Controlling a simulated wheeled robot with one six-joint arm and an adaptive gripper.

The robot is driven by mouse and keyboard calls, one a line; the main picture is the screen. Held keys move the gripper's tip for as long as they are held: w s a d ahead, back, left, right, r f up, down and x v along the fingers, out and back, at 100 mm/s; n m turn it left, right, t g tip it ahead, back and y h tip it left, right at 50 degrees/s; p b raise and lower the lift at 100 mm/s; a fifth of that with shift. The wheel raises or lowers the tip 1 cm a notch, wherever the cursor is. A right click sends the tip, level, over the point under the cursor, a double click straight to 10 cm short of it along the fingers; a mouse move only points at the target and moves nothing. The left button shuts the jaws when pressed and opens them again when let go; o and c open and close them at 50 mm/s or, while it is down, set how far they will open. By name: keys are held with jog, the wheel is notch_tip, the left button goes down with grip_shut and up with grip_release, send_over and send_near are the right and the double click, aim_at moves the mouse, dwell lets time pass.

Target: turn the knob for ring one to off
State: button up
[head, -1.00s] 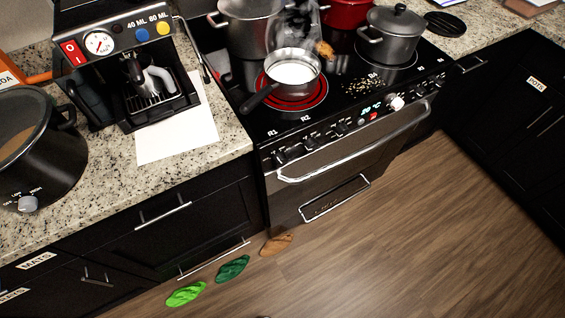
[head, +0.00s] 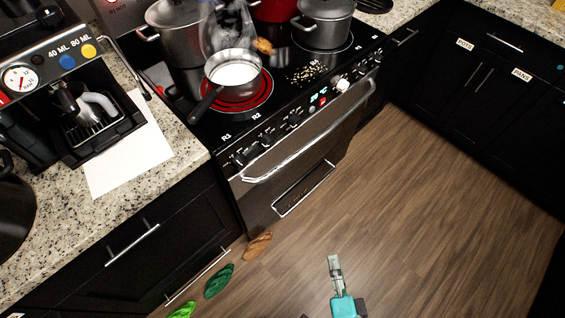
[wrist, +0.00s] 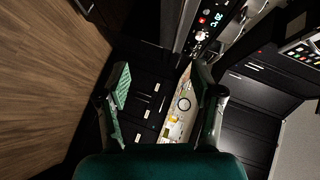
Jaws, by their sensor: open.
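The stove (head: 215,140) has a row of knobs along its front panel. The dark leftmost knob (head: 239,160) is nearest the R1 label, with another dark knob (head: 252,150) close beside it. Their settings are too small to read. A saucepan of white liquid (head: 233,75) steams on a red-glowing ring (head: 262,97). My gripper (head: 335,262) is low in the head view, over the floor and apart from the stove. In the wrist view my gripper (wrist: 160,80) is open and empty.
An oven handle bar (head: 310,132) juts out below the knobs. Large pots (head: 180,38) stand on the back rings. A coffee machine (head: 75,110) is on the left counter. Coloured leaf-shaped things (head: 218,281) lie on the floor by the cabinets. The wooden floor right of them is open.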

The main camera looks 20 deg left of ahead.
jog(key=w+a+r+m+g+y, duration=0.2)
jog(key=w+a+y, duration=0.3)
jog(key=a, duration=0.6)
jog(key=m+g+y, duration=0.1)
jog(key=g+y, duration=0.2)
jog(key=y, duration=0.1)
send_near(243, 166)
jog(key=x, duration=0.9)
jog(key=shift+c, duration=0.3)
jog(key=c, duration=1.1)
